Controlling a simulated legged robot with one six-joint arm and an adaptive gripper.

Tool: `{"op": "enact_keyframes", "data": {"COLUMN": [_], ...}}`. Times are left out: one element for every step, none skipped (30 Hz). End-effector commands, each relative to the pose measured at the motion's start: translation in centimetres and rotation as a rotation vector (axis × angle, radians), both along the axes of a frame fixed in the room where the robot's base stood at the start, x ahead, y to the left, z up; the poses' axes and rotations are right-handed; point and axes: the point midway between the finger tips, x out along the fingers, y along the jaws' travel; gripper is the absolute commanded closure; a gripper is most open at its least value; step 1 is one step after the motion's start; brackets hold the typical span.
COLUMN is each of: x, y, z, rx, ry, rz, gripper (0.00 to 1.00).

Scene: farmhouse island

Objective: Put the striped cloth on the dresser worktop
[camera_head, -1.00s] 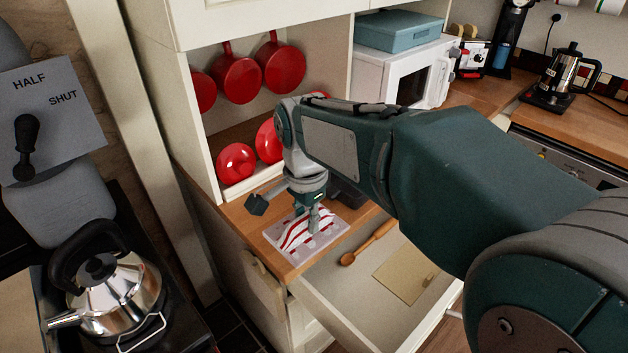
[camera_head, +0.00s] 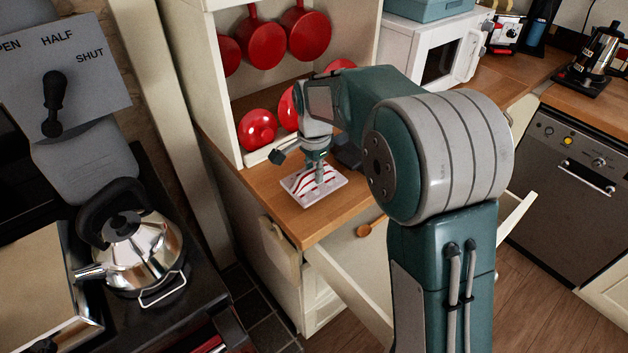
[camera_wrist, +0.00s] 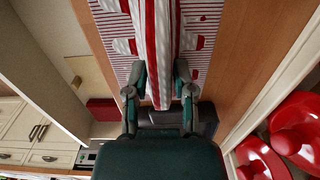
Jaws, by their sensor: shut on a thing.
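The red-and-white striped cloth (camera_head: 300,187) is at the left part of the wooden dresser worktop (camera_head: 325,218), flat with a raised fold in its middle. My gripper (camera_head: 319,178) points down and is shut on that fold. In the wrist view my gripper (camera_wrist: 160,82) has its two fingers on either side of the raised striped fold of the cloth (camera_wrist: 160,35), with flatter striped cloth spread to both sides. Whether the cloth's underside touches the worktop all over cannot be told.
Red pans (camera_head: 306,33) hang in the dresser, and red lids (camera_head: 257,129) stand behind the cloth. Below the worktop a drawer is open, with a wooden spoon (camera_head: 371,227) partly hidden by my arm. A kettle (camera_head: 135,245) stands at left. Bare worktop lies in front of the cloth.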

Motion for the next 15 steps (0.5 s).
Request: {"op": "enact_keyframes", "data": {"x": [0.3, 0.4, 0.3, 0.3, 0.3, 0.3, 0.3, 0.3, 0.3, 0.3, 0.3, 0.3, 0.3, 0.3, 0.3], "y": [0.0, 0.0, 0.0, 0.0, 0.0, 0.0, -0.1, -0.1, -0.1, -0.1, -0.1, -0.1, 0.0, 0.0, 0.0], "z": [-0.5, -0.9, -1.5, -2.0, -2.5, -3.0, -3.3, -3.4, -3.5, -3.5, -3.4, -3.4, -3.4, -3.4, -3.5], "rx": [0.0, -0.001, -0.001, -0.001, 0.0, -0.001, 0.001, 0.0, 0.001, 0.001, 0.001, 0.001, 0.0, 0.0, 0.0], "ry": [0.002, 0.003, 0.004, 0.004, 0.004, 0.004, 0.003, 0.001, 0.001, -0.001, -0.001, -0.001, 0.0, 0.0, 0.0], "rz": [0.0, 0.0, 0.0, 0.0, 0.0, 0.0, 0.0, 0.0, 0.0, 0.0, 0.0, 0.0, 0.0, 0.0, 0.0], "gripper": [1.0, 1.0, 1.0, 1.0, 1.0, 1.0, 1.0, 1.0, 1.0, 1.0, 1.0, 1.0, 1.0, 1.0, 1.0]}}
